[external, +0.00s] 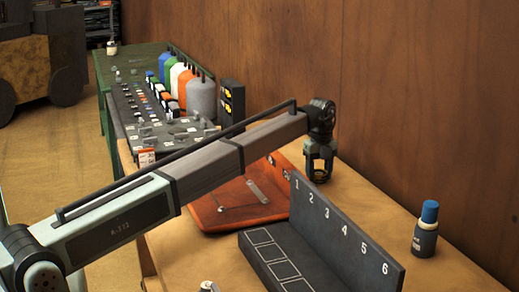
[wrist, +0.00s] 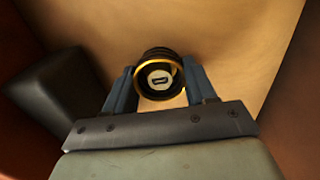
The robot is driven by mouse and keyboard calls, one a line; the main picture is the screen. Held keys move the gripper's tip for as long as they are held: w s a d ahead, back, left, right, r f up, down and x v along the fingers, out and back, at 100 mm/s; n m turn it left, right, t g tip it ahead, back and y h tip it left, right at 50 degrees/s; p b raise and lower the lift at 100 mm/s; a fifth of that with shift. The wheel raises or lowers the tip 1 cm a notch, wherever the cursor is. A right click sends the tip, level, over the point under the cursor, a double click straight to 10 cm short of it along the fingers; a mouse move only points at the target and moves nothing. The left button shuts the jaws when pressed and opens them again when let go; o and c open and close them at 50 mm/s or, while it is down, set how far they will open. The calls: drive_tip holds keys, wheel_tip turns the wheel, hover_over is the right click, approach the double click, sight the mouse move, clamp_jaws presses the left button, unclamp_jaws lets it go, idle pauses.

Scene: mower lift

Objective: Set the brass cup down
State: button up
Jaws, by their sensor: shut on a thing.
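My gripper (external: 320,170) hangs pointing down over the wooden table, behind the numbered dark stand. In the wrist view my gripper (wrist: 160,80) has its two blue-grey fingers on either side of a round cup with a dark body and a shiny brass-gold rim (wrist: 181,80). It is shut on this brass cup. A pale disc with a dark slot shows in the middle of the cup. In the external view the cup is hard to make out between the dark fingers. I cannot tell whether its base touches the table.
The dark stand (external: 345,234) numbered 1 to 6 has white squares on its ledge. A blue-capped bottle (external: 425,230) stands to its right. A red-brown tray (external: 215,212) with metal pieces lies left of my gripper. A green bench with several coloured bottles stands behind. The wooden wall (external: 410,100) is close.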

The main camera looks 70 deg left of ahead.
sight(319, 173)
drive_tip(key=shift+f, duration=0.1)
drive_tip(key=o, duration=1)
drive_tip(key=shift+o, duration=0.2)
wheel_tip(319, 173, up, 12)
idle(0.3)
